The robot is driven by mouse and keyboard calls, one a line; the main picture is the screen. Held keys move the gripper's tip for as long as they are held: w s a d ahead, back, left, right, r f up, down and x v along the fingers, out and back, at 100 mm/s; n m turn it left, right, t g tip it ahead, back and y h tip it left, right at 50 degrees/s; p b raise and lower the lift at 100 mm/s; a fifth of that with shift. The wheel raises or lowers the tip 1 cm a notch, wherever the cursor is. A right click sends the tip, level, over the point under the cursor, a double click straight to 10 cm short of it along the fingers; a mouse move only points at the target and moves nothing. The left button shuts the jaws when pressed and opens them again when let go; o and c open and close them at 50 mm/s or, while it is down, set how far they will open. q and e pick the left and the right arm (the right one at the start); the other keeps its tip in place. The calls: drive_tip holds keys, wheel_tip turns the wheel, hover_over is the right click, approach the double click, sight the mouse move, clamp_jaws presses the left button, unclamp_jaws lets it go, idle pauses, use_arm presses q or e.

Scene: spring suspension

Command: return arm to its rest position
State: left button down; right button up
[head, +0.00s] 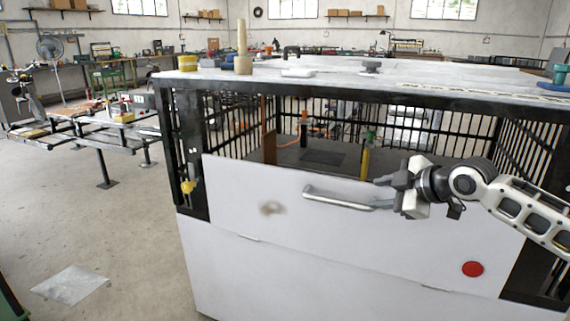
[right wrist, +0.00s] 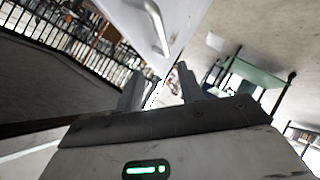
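My right arm comes in from the right in the head view. Its gripper (head: 381,193) is in front of the white panel, near the right end of the grey bar handle (head: 338,199). In the right wrist view, the fingers of my right gripper (right wrist: 158,86) are spread with nothing between them. The handle (right wrist: 156,30) there lies beyond the fingertips, apart from them, on the white panel (right wrist: 183,22). My left arm and gripper are not in the head view.
The white panel (head: 250,225) fronts a black barred cage (head: 225,130) with a worn white top (head: 330,72). A red round button (head: 473,269) is at the panel's lower right. A wooden peg (head: 242,45) stands on top. Open floor (head: 120,220) lies at left.

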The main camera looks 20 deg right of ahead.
drive_tip(key=s+a+f+m+y+p, duration=0.1)
drive_tip(key=s+a+f, duration=0.2)
drive_tip(key=a+f, duration=0.3)
drive_tip(key=s+a+f+m+g, duration=0.1)
drive_tip(key=s+a+f, duration=0.2)
drive_tip(key=a+f, duration=0.25)
drive_tip(key=s+a+f+m+y+p, duration=0.1)
drive_tip(key=s+a+f, duration=0.2)
drive_tip(key=a+f, duration=0.25)
drive_tip(key=s+a+f+m+h, duration=0.1)
drive_tip(key=s+a+f+m, duration=0.2)
drive_tip(key=s, duration=0.5)
drive_tip(key=s+a+f+m+p, duration=0.1)
drive_tip(key=s+a+m, duration=0.3)
drive_tip(key=s, duration=0.4)
drive_tip(key=shift+f+m+t+h, duration=0.4)
drive_tip(key=shift+f+m, duration=0.3)
drive_tip(key=shift+f, duration=0.2)
